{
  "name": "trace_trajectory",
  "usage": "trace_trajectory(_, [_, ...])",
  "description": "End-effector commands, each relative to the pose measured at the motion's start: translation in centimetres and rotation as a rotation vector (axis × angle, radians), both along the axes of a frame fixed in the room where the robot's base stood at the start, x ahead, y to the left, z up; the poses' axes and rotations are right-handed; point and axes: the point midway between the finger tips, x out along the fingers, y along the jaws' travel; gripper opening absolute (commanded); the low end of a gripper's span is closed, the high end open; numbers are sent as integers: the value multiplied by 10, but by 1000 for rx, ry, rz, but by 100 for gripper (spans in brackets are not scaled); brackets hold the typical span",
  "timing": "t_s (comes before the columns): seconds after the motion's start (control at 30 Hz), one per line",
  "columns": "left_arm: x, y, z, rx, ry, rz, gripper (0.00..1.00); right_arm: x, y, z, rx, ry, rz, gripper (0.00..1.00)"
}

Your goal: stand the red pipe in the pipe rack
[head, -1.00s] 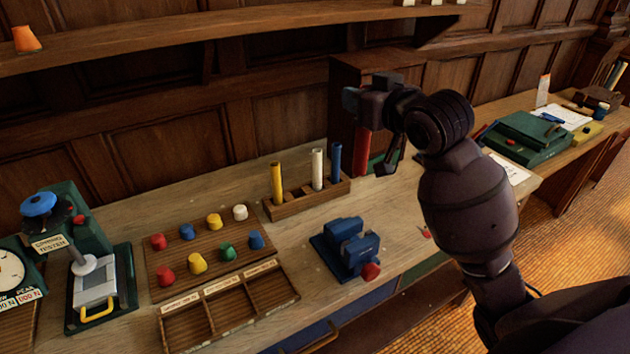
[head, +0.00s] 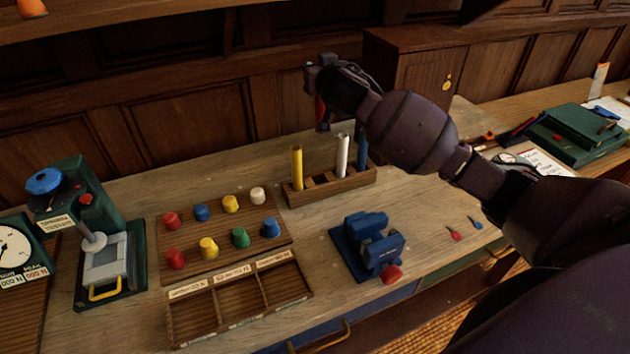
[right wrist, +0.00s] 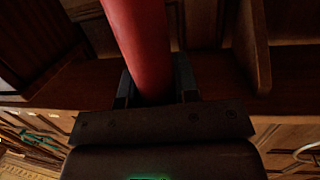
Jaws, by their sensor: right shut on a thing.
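The pipe rack (head: 331,189) is a wooden block on the bench. It holds a yellow pipe (head: 296,168), a white pipe (head: 342,154) and a blue pipe (head: 362,147), all upright, with an empty stretch between yellow and white. My right gripper (right wrist: 156,88) is shut on the red pipe (right wrist: 140,40), which runs up between its fingers in the right wrist view. In the head view the red pipe (head: 321,113) is upright above and behind the rack, apart from it and partly hidden by the gripper. My left gripper is not in view.
A blue vise (head: 372,246) stands in front of the rack. A board of coloured knobs (head: 222,238) and a sectioned wooden tray (head: 240,300) are to its left. A wooden cabinet (head: 415,78) stands behind. A shelf runs above at the back.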

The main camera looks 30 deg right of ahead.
Motion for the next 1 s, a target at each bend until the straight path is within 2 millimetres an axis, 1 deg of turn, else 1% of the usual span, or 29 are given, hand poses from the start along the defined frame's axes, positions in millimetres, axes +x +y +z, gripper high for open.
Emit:
trace_trajectory(0.07, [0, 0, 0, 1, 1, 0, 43, 0, 0, -8, 0, 3, -3, 0])
trace_trajectory(0.17, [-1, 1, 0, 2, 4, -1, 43, -1, 0, -25, 0, 6, -4, 0])
trace_trajectory(0.5, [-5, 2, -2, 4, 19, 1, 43, -1, 0, -99, 0, 6, -4, 0])
trace_trajectory(0.7, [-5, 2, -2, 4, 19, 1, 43, -1, 1, -138, 0, 5, -2, 0])
trace_trajectory(0.8, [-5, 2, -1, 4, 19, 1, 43, -1, 0, -150, 1, 4, -3, 0])
trace_trajectory(1.0, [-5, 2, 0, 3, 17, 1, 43, -1, 0, -163, 0, 4, -3, 0])
